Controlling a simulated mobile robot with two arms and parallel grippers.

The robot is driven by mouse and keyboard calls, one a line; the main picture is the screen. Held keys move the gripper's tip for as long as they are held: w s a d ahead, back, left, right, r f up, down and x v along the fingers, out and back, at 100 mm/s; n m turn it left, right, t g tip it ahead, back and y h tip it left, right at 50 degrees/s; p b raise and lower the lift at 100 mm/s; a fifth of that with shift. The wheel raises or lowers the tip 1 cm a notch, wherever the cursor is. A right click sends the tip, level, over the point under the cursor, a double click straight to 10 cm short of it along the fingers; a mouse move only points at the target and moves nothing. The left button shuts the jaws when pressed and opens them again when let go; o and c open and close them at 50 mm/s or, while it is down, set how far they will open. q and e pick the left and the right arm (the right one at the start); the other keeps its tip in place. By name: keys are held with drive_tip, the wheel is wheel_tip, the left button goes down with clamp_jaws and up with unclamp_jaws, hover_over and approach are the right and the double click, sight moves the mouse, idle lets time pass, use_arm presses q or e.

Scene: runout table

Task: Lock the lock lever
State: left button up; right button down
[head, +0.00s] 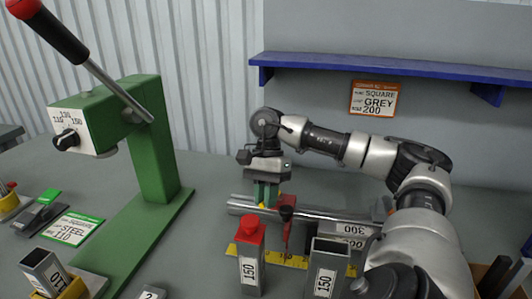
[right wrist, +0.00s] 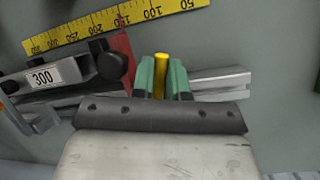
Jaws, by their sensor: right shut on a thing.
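My right gripper (head: 267,192) reaches down over the runout table's rail from the back. In the right wrist view its two green fingers (right wrist: 160,80) are shut on a short yellow lever (right wrist: 160,76), which looks like the lock lever. Its lower end and pivot are hidden by the gripper. A red stop piece (head: 286,228) with a black knob stands beside the gripper on the rail. It also shows in the right wrist view, left of the fingers. My left gripper is in neither view.
A yellow ruler (head: 275,258) lies along the rail. A red-capped post (head: 249,268) and an open square tube (head: 324,268), both marked 150, stand in front. A green press (head: 152,160) with a long handle stands left. A blue shelf (head: 390,68) hangs behind.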

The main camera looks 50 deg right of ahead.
drive_tip(key=c, duration=1.1)
unclamp_jaws()
drive_tip(key=shift+w+d+r, duration=0.15)
drive_tip(key=shift+w+r, duration=0.05)
drive_tip(key=shift+r, duration=0.3)
drive_tip(key=p+v, duration=0.6)
drive_tip(key=v, duration=0.3)
drive_tip(key=shift+d+r, duration=0.2)
drive_tip(key=shift+r, duration=0.15)
